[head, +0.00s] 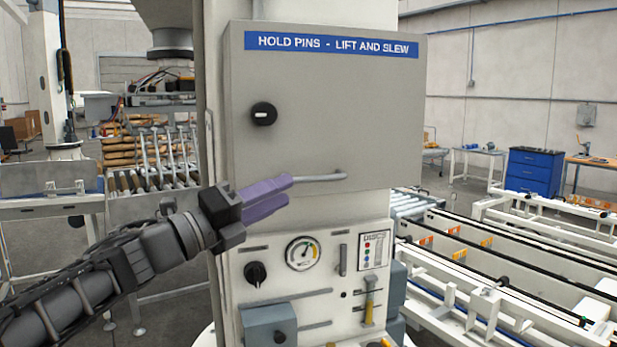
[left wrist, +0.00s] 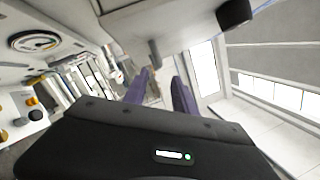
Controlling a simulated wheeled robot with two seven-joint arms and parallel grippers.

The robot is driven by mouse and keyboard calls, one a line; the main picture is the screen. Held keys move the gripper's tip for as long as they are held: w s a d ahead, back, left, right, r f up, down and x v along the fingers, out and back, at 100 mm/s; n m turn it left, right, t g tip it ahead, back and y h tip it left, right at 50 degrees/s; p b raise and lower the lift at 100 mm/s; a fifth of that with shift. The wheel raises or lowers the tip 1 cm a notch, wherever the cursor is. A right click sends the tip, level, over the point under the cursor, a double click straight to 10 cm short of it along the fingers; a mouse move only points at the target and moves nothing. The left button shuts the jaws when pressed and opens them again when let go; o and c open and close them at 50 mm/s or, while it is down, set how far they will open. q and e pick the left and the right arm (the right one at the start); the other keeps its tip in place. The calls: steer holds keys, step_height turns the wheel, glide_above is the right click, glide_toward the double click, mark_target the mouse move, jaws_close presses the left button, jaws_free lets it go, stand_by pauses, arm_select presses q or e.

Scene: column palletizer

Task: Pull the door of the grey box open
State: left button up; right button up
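The grey box (head: 325,105) is on the pale column in the head view, under a blue label reading "HOLD PINS - LIFT AND SLEW". Its door looks shut. A black knob (head: 263,113) is on the door's left side, and a grey bar handle (head: 325,178) is near its lower edge. My left gripper (head: 289,191) has purple fingers, with tips at the handle's left end; I cannot tell whether they touch it. In the left wrist view the fingers (left wrist: 160,80) stand apart with nothing clearly between them.
Below the box is a panel with a round gauge (head: 303,253), a black rotary knob (head: 255,273) and a yellow-handled lever (head: 369,300). Conveyors (head: 480,285) run at the right. A roller conveyor (head: 150,180) is behind at the left. A blue drawer cabinet (head: 534,171) stands far right.

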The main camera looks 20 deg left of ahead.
mark_target(307, 180)
arm_select(q)
steer(key=shift+w+a+f, duration=0.1)
steer(key=shift+w+f, duration=0.05)
steer(key=p+x, duration=0.2)
steer(key=x, duration=0.5)
steer(key=shift+w+d+p, duration=0.3)
steer(key=shift+c, duration=0.3)
jaws_close()
stand_by(1.0)
